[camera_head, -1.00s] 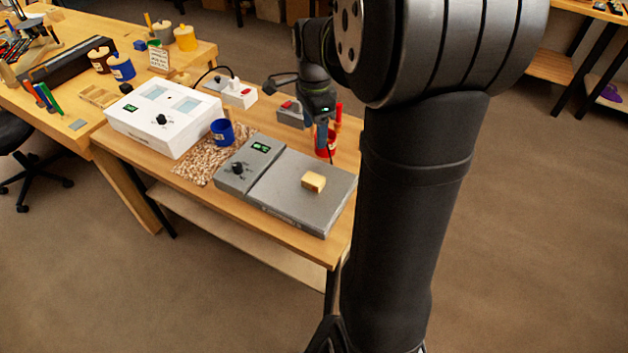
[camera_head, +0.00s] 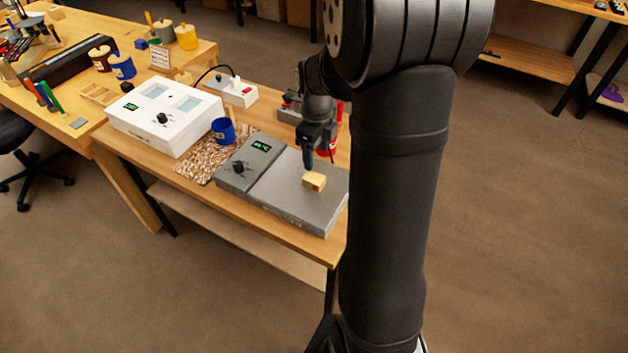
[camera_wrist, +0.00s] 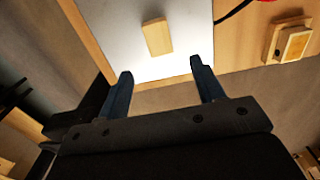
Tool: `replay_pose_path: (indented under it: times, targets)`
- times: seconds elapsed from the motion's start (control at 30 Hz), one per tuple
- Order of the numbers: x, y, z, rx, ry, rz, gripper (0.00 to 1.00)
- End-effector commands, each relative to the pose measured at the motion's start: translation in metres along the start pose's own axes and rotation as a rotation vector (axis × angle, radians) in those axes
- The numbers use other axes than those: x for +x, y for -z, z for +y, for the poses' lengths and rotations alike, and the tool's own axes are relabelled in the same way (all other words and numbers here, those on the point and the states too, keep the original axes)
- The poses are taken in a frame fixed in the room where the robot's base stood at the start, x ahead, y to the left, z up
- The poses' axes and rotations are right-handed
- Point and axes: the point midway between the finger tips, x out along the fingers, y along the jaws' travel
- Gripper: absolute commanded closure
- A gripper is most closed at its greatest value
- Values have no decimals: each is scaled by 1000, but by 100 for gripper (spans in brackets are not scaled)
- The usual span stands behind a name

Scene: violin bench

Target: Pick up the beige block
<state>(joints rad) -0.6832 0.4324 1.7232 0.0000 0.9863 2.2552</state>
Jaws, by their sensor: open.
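The beige block (camera_head: 314,182) lies on the flat grey plate (camera_head: 285,207) of a hot-plate-like device at the front right of the bench. My gripper (camera_head: 308,162) is just behind and above the block in the head view. In the wrist view, the block (camera_wrist: 157,38) lies on the bright plate (camera_wrist: 105,18), beyond the fingertips and roughly centred between them. My gripper (camera_wrist: 161,70) is open, with nothing between its two fingers. The exact height gap to the block is hard to tell.
A control box (camera_head: 250,162) with a knob and green display adjoins the plate.

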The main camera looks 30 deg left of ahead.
Motion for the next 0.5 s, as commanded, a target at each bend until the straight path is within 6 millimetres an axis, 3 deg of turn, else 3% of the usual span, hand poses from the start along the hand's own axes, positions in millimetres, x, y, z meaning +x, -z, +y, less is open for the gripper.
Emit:
replay_pose_path:
  times: [0.2,0.5]
  targets:
    - [39,0,0,-1,-2,2,38]
    - [63,4,1,-1,-2,2,38]
